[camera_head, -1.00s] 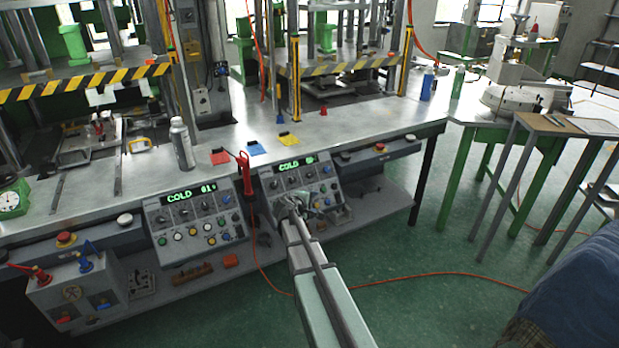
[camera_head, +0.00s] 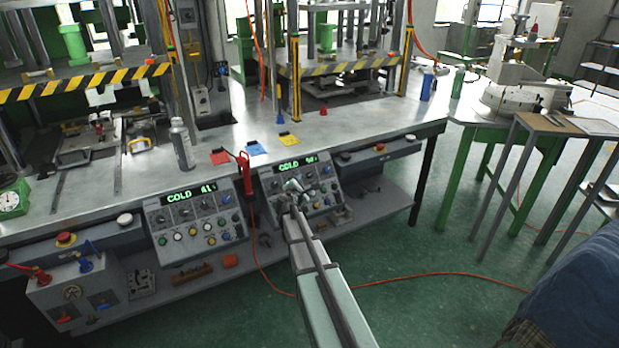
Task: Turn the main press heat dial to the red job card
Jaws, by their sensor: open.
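Two sloped control panels hang at the bench front, each with a green "COLD" display and a row of dark dials. My gripper (camera_head: 293,187) is in front of the right panel (camera_head: 325,187), close to its face at the left-middle. It is open, with nothing seen between its fingers. It hides part of the panel's dials, so contact with a dial cannot be told. The left panel (camera_head: 195,215) is unobstructed. A red job card (camera_head: 220,157), a blue card (camera_head: 256,148) and a yellow card (camera_head: 289,140) lie on the bench above the panels.
A red-handled tool (camera_head: 244,172) hangs between the panels on an orange cord. A silver bottle (camera_head: 182,145) stands on the bench. A valve box (camera_head: 78,290) sits at lower left. My arm reaches in from the bottom right. Floor right of it is mostly clear.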

